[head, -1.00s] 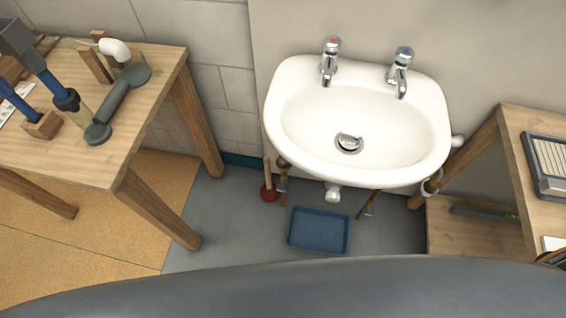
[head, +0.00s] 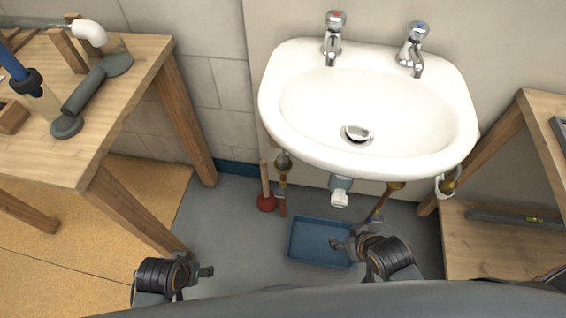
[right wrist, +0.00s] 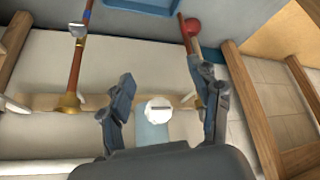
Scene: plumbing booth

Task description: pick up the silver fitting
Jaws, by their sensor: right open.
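I cannot make out a loose silver fitting for certain. A pale fitting (head: 339,199) with a round end hangs from a blue-grey pipe under the sink. In the right wrist view a white round fitting (right wrist: 158,108) shows between the fingers, apart from both. That view also has a small silver piece (right wrist: 78,30) on a copper pipe. My right gripper (head: 345,243) is in front of the blue tray, below the sink, open and empty; it also shows in the right wrist view (right wrist: 166,98). My left gripper (head: 204,272) is low at left, its jaws too small to judge.
The white sink (head: 370,105) overhangs the pipes. A red plunger (head: 266,202) stands left of the blue tray (head: 305,240). A workbench (head: 60,165) with tools is at left, and a wooden shelf (head: 490,250) is at right.

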